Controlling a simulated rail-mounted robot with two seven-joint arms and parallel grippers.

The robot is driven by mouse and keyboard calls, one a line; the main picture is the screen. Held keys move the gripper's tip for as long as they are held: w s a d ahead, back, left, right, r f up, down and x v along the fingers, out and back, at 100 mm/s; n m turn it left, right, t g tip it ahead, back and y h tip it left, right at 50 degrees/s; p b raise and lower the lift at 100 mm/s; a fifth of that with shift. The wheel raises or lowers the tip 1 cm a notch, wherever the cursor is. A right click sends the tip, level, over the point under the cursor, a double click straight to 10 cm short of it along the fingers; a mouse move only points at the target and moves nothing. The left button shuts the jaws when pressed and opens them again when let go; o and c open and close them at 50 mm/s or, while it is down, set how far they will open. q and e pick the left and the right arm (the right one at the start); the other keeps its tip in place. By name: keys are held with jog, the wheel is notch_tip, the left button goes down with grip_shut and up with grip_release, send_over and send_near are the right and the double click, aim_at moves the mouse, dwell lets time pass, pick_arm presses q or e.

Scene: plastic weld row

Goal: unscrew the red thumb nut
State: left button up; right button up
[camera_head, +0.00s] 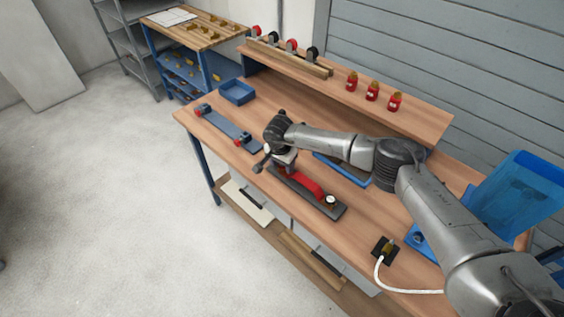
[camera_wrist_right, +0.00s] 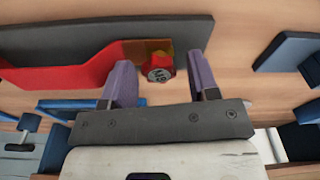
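The red thumb nut (camera_wrist_right: 159,67), with a round grey centre, shows in the right wrist view. It sits at the end of a red part (camera_wrist_right: 60,72) on a dark plate (camera_wrist_right: 95,38), beside a brown-orange patch. My right gripper (camera_wrist_right: 160,62) is open, its two purple fingers on either side of the nut with gaps to both. The head view shows my right gripper (camera_head: 276,163) low over the left end of the dark plate (camera_head: 325,207) and the red part (camera_head: 307,181). The nut is hidden there. My left gripper is in neither view.
A white dial (camera_head: 331,199) stands at the plate's other end. A blue strip with red knobs (camera_head: 228,128) and a blue bin (camera_head: 237,92) lie to the left. Red bottles (camera_head: 372,91) stand on the rear shelf. A white cable (camera_head: 400,289) runs at the front right.

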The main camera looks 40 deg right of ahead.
jog(key=shift+s+f, duration=0.1)
jog(key=shift+s, duration=0.05)
jog(key=shift+c, duration=1.4)
jog(key=c, duration=0.5)
jog(key=shift+n+b, duration=0.5)
jog(key=shift+n, duration=0.4)
jog(key=n+b, duration=0.1)
jog(key=n, duration=0.3)
jog(key=shift+t, duration=0.3)
jog(key=n+y+b, duration=0.1)
jog(key=n+b, duration=0.1)
jog(key=n, duration=0.2)
jog(key=shift+d+n, duration=0.1)
jog(key=shift+n, duration=0.2)
jog(key=n+b, duration=0.1)
jog(key=n, duration=0.2)
